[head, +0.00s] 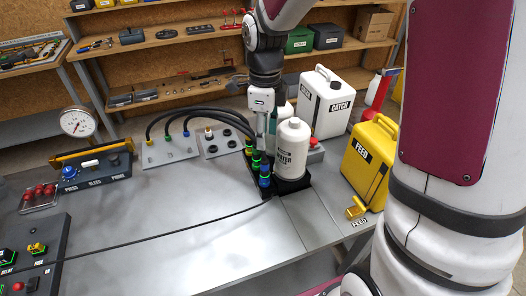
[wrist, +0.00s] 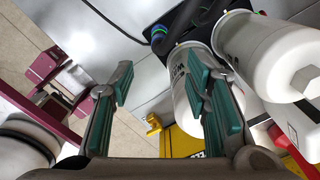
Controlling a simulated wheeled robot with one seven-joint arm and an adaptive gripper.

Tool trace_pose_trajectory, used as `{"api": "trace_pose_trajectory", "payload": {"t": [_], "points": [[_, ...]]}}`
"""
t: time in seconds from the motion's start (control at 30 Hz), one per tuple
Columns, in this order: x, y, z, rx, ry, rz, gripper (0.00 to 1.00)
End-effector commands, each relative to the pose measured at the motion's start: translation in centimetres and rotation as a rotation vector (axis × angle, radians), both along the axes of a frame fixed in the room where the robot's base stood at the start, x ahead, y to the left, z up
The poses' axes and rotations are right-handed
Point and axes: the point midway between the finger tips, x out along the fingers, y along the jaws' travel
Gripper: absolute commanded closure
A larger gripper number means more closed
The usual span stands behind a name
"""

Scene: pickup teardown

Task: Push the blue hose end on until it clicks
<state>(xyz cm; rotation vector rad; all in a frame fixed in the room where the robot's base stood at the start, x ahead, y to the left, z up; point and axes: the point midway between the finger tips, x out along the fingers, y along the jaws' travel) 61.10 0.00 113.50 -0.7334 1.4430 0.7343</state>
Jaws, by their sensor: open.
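The blue hose end (head: 265,181) is at the near end of a row of coloured fittings on a black block (head: 255,189), left of the white bottle. I cannot tell whether it is fully seated. In the wrist view, a blue ring (wrist: 158,34) shows at the top beside a black hose. My gripper (head: 266,130) hangs above and behind the row, close to the bottle. The blue ring lies beyond the fingertips.
The white bottle (head: 293,150) stands close right of the row. Black hoses (head: 200,110) arch from a grey panel (head: 170,153). The table's front middle (head: 170,235) is clear except for a thin cable.

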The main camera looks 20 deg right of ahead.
Motion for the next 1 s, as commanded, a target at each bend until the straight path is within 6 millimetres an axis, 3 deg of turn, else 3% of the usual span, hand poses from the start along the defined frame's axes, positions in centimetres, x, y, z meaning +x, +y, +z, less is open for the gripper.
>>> {"api": "trace_pose_trajectory", "payload": {"t": [0.3, 0.53, 0.7, 1.0], "points": [[-0.3, 0.0, -5.9, 0.002, 0.006, 0.001, 0.57], [-0.2, 0.0, -9.3, 0.001, 0.004, 0.001, 0.57], [-0.1, 0.0, -10.7, 0.000, 0.002, 0.002, 0.57], [-0.1, 0.0, -11.1, 0.000, -0.001, 0.001, 0.57]]}}
